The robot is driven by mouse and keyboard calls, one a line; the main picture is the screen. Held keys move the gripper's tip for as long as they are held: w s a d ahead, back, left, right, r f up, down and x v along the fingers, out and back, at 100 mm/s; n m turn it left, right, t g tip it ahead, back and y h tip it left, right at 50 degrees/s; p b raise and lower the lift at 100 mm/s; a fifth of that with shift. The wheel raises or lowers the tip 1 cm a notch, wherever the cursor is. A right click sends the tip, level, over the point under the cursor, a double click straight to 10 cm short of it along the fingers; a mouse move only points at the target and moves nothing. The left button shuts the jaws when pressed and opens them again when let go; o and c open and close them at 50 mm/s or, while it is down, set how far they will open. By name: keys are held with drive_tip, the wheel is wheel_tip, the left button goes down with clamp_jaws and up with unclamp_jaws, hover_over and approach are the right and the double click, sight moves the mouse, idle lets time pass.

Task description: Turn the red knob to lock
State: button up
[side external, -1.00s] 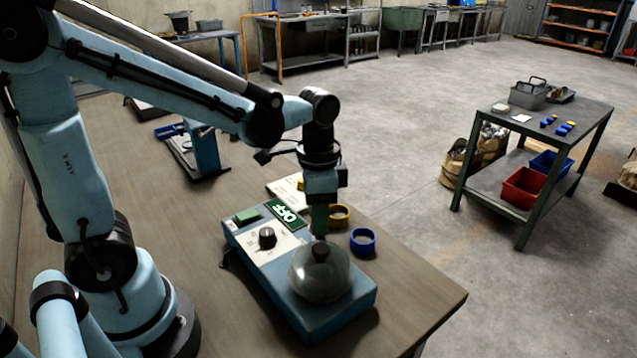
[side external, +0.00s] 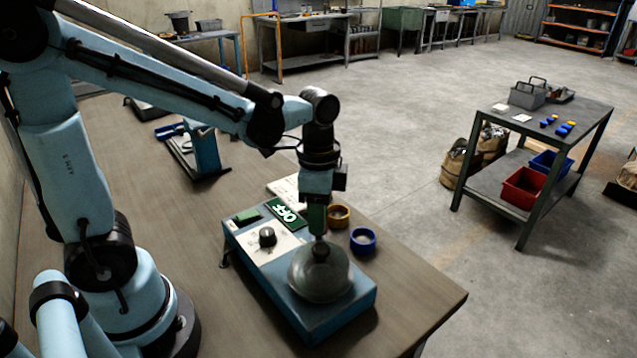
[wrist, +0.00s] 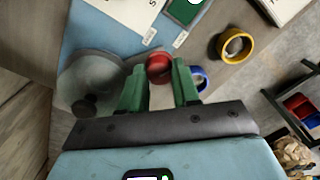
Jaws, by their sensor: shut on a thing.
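The red knob (wrist: 159,67) shows in the wrist view, on the blue machine between the glass dome and the blue ring. My gripper (wrist: 160,82) has its green fingers on either side of the knob and is shut on it. In the side external view my gripper (side external: 318,232) points down behind the dome, and the knob is hidden there. The blue drum blaster box (side external: 318,322) stands on the bench with a green OFF sign (side external: 287,215) and a black dial (side external: 267,237) on its panel.
The clear dome with a dark top knob (side external: 320,275) stands close beside my fingers. A blue ring (side external: 363,240) and a yellow ring (side external: 339,216) lie on the bench just beyond the box. The bench's front right is clear.

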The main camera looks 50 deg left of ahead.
drive_tip(key=o, duration=1.1)
drive_tip(key=shift+c, duration=0.2)
wheel_tip(320, 180, up, 12)
drive_tip(key=shift+r, duration=0.1)
drive_tip(key=s+a+f+n+t, duration=0.1)
drive_tip(key=s+f+n+t, duration=0.2)
drive_tip(key=f+n+t, duration=0.4)
drive_tip(key=shift+a+f+n, duration=0.2)
drive_tip(key=shift+a+n, duration=0.15)
drive_tip(key=shift+n, duration=0.75)
